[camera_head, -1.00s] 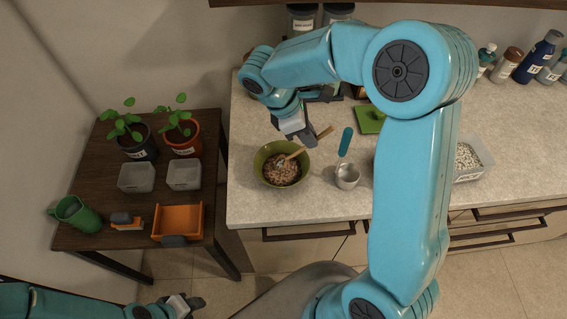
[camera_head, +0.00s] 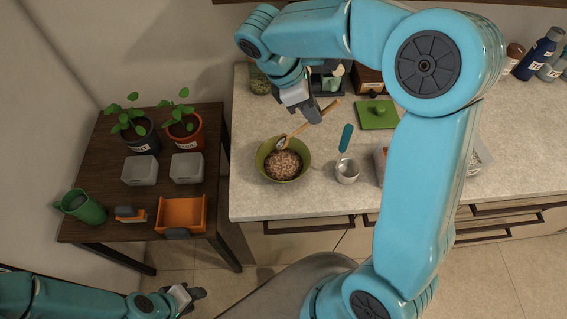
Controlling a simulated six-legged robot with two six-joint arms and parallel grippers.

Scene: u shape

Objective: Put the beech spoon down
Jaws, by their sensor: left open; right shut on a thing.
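The beech spoon (camera_head: 299,130) is a pale wooden spoon with a long handle. My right gripper (camera_head: 311,113) is shut on its handle, above the counter behind the green bowl (camera_head: 304,150). The spoon is tilted, and its head is over the bowl's back rim; I cannot tell whether it touches the rim. The bowl holds a brownish, grainy mixture. My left gripper (camera_head: 188,299) is open and empty, low at the bottom left, away from the counter.
A metal measuring cup (camera_head: 346,172) with a teal handle stands right of the bowl. A green lid or board (camera_head: 377,115) lies behind it. The pale counter (camera_head: 255,205) is clear left of the bowl. A dark side table (camera_head: 98,165) holds plants and containers.

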